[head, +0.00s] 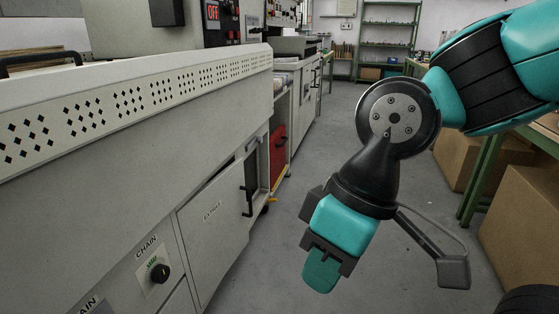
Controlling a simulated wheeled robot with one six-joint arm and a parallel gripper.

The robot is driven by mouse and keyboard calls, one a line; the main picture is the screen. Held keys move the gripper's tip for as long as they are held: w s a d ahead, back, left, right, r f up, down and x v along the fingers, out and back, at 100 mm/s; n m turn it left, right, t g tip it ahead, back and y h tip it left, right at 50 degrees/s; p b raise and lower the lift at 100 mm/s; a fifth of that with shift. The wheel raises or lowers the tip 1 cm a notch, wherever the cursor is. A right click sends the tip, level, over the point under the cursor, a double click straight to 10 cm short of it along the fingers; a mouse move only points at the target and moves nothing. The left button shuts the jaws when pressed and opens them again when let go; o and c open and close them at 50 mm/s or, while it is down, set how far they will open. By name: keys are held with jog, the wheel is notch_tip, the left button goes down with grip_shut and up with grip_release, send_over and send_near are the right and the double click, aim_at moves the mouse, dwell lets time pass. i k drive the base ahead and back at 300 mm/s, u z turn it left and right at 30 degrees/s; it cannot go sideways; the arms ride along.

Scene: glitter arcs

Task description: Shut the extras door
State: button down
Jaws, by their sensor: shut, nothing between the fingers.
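The extras door (216,223) is a light grey panel labelled "EXTRAS" on the front of the long machine at the left. A black bar handle (247,201) is near its right edge. The door stands ajar: a dark gap shows along its top edge and a dark opening (252,165) shows past its right edge. My gripper (322,271), with teal fingers, hangs over the floor to the right of the door and points down. It is shut and empty, apart from the door and handle in the picture.
A black CHAIN knob (160,273) is on the machine's panel left of the door. A red panel (277,155) is farther along. Cardboard boxes (523,225) and a green-legged bench (480,178) stand at the right. The grey floor (325,135) between is clear.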

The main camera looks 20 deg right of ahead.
aim_at(213, 224)
jog(key=z, duration=0.15)
jog(key=i, duration=1.1)
jog(key=u, duration=0.65)
